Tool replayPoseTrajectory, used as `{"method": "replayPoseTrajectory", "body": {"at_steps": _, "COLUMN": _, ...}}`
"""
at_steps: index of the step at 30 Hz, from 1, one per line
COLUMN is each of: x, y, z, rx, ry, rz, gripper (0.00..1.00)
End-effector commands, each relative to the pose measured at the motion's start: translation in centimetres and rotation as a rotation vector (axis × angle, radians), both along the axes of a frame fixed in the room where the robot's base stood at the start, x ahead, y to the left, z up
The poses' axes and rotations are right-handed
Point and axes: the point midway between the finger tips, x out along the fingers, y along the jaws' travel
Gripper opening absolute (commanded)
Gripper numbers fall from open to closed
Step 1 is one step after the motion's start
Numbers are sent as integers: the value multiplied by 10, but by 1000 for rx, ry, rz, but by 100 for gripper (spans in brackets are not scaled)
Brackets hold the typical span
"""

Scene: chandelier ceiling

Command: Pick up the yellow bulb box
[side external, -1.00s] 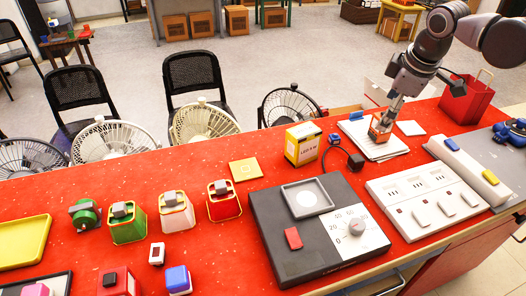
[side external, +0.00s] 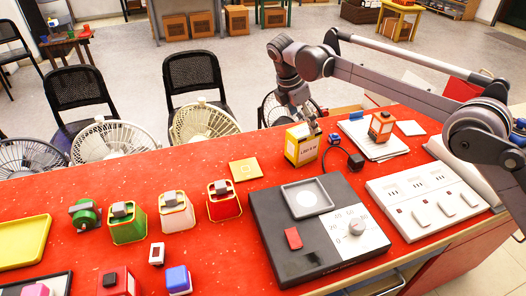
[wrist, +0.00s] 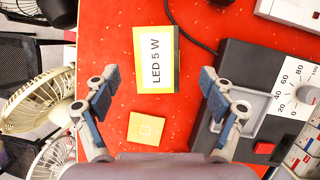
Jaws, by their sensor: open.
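The yellow bulb box (side external: 302,145) stands upright on the red table behind the dark dial device. In the wrist view the box (wrist: 156,60) shows a white label reading "LED 5 W" and lies ahead of and between the fingers. My gripper (side external: 305,121) is above the box in the side view. In the wrist view my gripper (wrist: 160,95) is open, with its blue-padded fingers spread to either side and nothing held. I cannot tell in the side view whether the fingertips touch the box.
A flat yellow square (side external: 246,169) lies left of the box. The dark dial device (side external: 275,235) is in front, with a black cable behind it. Fans (side external: 200,124) stand along the far edge.

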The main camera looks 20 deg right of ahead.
Motion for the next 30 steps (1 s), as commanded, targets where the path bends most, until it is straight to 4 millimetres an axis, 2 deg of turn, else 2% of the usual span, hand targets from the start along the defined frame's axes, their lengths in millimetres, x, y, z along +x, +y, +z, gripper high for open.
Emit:
{"method": "replayPoseTrajectory", "body": {"at_steps": 3, "x": 2, "y": 7, "z": -11, "rx": -20, "ry": 25, "rz": 40, "gripper": 83}}
{"method": "replayPoseTrajectory", "body": {"at_steps": 7, "x": 3, "y": 6, "z": -19, "rx": -27, "ry": 37, "rz": 54, "gripper": 83}}
{"method": "replayPoseTrajectory", "body": {"at_steps": 16, "x": 7, "y": -9, "z": -56, "rx": -27, "ry": 35, "rz": 52, "gripper": 83}}
{"method": "replayPoseTrajectory", "body": {"at_steps": 23, "x": 8, "y": -14, "z": -70, "rx": -27, "ry": 35, "rz": 53, "gripper": 83}}
{"method": "replayPoseTrajectory", "body": {"at_steps": 30, "x": 11, "y": -25, "z": -101, "rx": -27, "ry": 34, "rz": 51, "gripper": 83}}
